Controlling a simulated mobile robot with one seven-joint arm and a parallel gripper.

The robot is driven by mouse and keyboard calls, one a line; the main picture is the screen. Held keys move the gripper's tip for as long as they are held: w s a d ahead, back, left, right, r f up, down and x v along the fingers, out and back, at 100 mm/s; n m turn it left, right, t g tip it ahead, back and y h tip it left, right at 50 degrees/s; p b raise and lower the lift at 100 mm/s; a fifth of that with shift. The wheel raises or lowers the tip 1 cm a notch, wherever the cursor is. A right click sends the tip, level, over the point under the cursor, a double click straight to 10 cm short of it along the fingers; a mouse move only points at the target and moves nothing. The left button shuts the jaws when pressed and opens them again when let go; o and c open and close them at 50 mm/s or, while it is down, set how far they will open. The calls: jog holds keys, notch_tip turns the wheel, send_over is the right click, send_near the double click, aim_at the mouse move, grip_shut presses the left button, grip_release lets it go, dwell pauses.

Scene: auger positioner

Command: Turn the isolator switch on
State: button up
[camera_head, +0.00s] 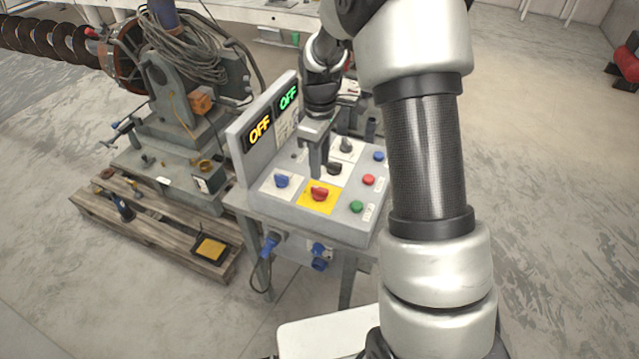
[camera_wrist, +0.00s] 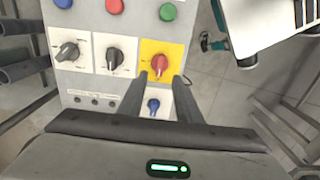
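The isolator switch appears to be the red rotary knob (camera_head: 319,194) on a yellow plate on the control panel. It also shows in the wrist view as a red knob (camera_wrist: 159,65), its grip slightly tilted from upright. My gripper (camera_head: 317,172) points down over the panel, just behind the red knob in the head view. In the wrist view my gripper (camera_wrist: 160,78) has its two fingers apart, with the red knob seen in the gap between the tips. The gripper is empty. Whether the fingers reach down beside the knob is unclear.
A blue knob (camera_head: 281,181), black knobs (camera_wrist: 115,58) and red, green and blue push buttons (camera_head: 368,180) crowd the panel. Its upright display (camera_head: 259,130) reads OFF in yellow and green. A pallet with machinery (camera_head: 160,215) stands left.

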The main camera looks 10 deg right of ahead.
aim_at(320, 188)
notch_tip(320, 188, down, 8)
jog(key=shift+f, duration=0.15)
dwell(0.3)
grip_shut()
